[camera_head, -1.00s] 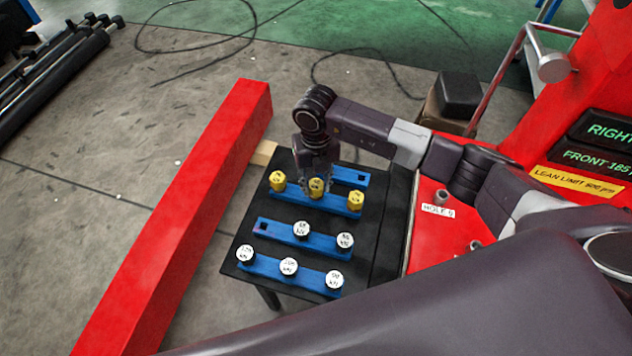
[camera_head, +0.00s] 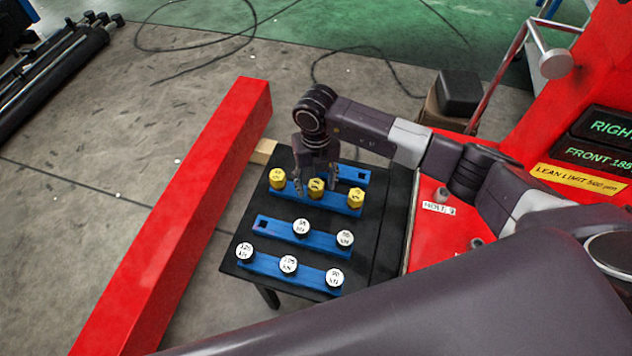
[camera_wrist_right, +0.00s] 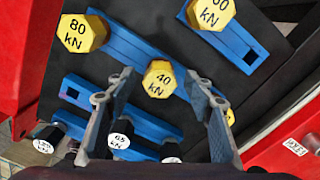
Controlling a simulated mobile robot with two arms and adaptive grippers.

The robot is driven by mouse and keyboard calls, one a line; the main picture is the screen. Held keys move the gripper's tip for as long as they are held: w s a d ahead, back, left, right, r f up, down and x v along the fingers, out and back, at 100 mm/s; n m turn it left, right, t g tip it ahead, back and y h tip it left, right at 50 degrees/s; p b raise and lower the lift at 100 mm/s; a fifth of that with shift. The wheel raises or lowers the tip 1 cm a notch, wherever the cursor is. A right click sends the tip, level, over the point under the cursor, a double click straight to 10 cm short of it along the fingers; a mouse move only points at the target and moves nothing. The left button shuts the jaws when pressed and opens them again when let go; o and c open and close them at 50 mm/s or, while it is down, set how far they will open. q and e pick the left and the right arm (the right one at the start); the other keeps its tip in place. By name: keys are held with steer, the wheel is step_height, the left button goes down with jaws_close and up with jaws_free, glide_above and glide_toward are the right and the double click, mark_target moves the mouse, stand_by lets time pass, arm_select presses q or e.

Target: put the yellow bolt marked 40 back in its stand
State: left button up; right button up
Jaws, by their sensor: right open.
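The yellow bolt marked 40 (camera_wrist_right: 160,79) sits in a blue stand, its marked hex head facing the wrist camera. In the head view it is the middle yellow bolt (camera_head: 316,188) of a row. My right gripper (camera_head: 316,182) is over it, pointing down. In the wrist view my right gripper (camera_wrist_right: 160,98) is open, with one finger on each side of the bolt and gaps between. My left gripper is not in view.
Two nearer blue stands (camera_head: 272,231) (camera_head: 262,262) hold several white-topped bolts. A blue bar with a square hole (camera_head: 353,176) lies behind the yellow row. All stand on a black table (camera_head: 372,235). A red beam (camera_head: 190,205) lies left; a red machine (camera_head: 590,90) stands right.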

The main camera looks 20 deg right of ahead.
mark_target(316, 184)
steer(key=shift+r+p, duration=1.6)
steer(key=shift+r, duration=0.9)
steer(key=shift+r, duration=0.1)
step_height(316, 184, up, 12)
steer(key=shift+f, duration=0.2)
